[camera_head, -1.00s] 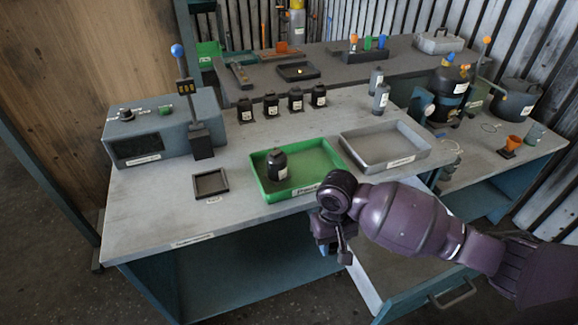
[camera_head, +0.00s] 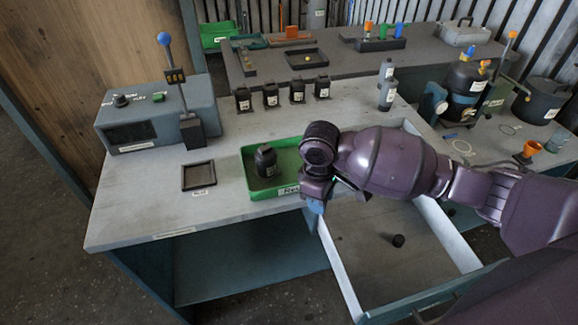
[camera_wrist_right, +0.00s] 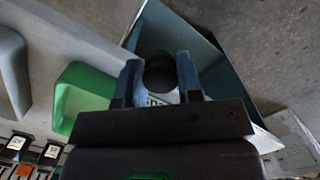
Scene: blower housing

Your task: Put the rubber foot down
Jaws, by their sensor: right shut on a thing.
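The rubber foot, a dark round piece (camera_wrist_right: 159,72), sits between the two blue fingers of my right gripper (camera_wrist_right: 157,82) in the right wrist view. The gripper is shut on it. In the head view my right gripper (camera_head: 316,205) hangs at the front right corner of the green tray, beside the open drawer (camera_head: 350,285); what it holds is hidden there. A small black round piece (camera_head: 398,240) lies on the drawer floor. My left gripper is not in view.
The green tray (camera_head: 247,178) holds a black labelled bottle-like part (camera_head: 265,160). A small dark square tray (camera_head: 199,176) lies to its left. Several black parts (camera_head: 297,90) stand in a row behind. The grey control box (camera_head: 158,112) stands at left. Much of the drawer floor is bare.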

